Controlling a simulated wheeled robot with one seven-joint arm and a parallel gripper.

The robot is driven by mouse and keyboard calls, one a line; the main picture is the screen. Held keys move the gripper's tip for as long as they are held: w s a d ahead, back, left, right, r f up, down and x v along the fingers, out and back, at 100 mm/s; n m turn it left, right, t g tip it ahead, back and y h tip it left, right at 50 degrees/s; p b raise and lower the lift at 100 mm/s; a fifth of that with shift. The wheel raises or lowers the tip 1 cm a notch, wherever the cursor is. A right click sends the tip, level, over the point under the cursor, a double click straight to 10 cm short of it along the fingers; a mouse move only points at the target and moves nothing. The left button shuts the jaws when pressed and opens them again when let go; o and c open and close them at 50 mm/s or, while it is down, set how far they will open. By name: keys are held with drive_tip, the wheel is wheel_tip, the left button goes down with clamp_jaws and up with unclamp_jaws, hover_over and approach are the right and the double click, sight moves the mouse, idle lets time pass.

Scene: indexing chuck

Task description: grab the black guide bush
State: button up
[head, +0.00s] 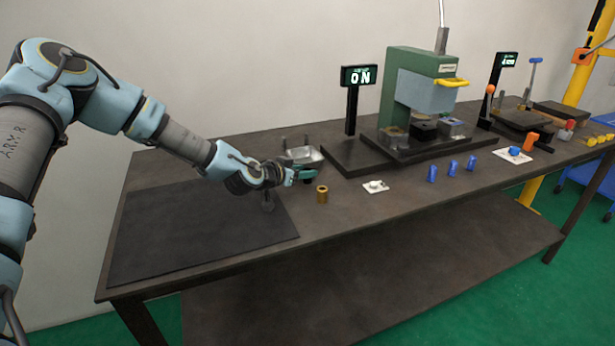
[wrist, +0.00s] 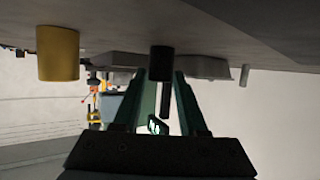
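The black guide bush (wrist: 162,62) is a short dark cylinder standing on the table. In the wrist view, which shows the table at the top, it lies between the tips of my gripper's two green fingers. My gripper (wrist: 163,82) is open, with the fingers apart and the bush not visibly clamped. In the head view my gripper (head: 303,173) is low over the table, pointing right, and largely hides the bush. A brass-coloured bush (head: 322,194) stands just in front of the fingertips; it also shows at the left of the wrist view (wrist: 58,52).
A metal tray (head: 303,155) sits behind my gripper. A dark mat (head: 190,235) covers the table's left. To the right are a white piece (head: 375,187), several blue parts (head: 452,167) and a green press (head: 415,90) beside an ON display (head: 359,76).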

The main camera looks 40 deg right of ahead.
clamp_jaws()
drive_tip(key=shift+r, duration=0.1)
idle(0.4)
